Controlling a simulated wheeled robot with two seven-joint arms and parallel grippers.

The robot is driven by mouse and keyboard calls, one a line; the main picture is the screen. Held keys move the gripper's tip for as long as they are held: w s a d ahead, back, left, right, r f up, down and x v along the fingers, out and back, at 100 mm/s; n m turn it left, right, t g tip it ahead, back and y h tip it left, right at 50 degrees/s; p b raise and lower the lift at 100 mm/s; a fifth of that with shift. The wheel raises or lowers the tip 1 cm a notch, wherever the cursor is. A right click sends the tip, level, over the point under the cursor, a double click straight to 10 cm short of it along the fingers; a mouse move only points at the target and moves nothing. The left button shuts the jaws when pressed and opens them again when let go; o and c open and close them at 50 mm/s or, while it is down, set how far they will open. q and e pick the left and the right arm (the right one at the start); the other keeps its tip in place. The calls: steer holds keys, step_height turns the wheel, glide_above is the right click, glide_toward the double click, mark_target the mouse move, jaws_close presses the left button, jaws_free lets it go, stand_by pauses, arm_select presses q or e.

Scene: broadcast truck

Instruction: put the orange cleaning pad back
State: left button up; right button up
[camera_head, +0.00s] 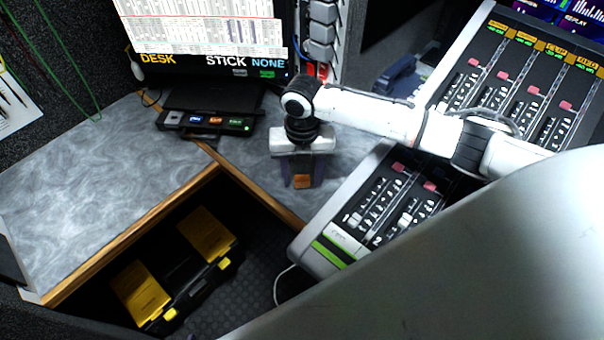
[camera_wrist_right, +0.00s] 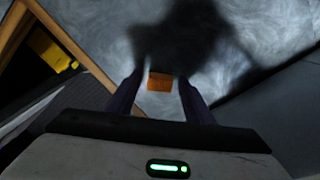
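The orange cleaning pad (camera_head: 302,182) is a small flat orange piece at the grey marbled desk's front edge region. In the right wrist view the pad (camera_wrist_right: 160,82) appears between my fingertips, with a narrow gap on each side. My right gripper (camera_head: 302,176) points down over the pad, its two dark fingers spread. I see no finger touching the pad; whether the fingertips reach down to its height is hard to tell. The right gripper also shows in its wrist view (camera_wrist_right: 160,88). My left gripper is not in view.
A mixing console (camera_head: 335,240) with faders stands right of the gripper. A small black button box (camera_head: 205,122) sits below the monitor (camera_head: 200,40). A black case with yellow lids (camera_head: 140,290) is lower down at left. The left desk surface (camera_head: 90,190) is clear.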

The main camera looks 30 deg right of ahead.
mark_target(302, 177)
steer(key=shift+r, duration=0.1)
step_height(302, 177, up, 12)
steer(key=shift+p, duration=0.4)
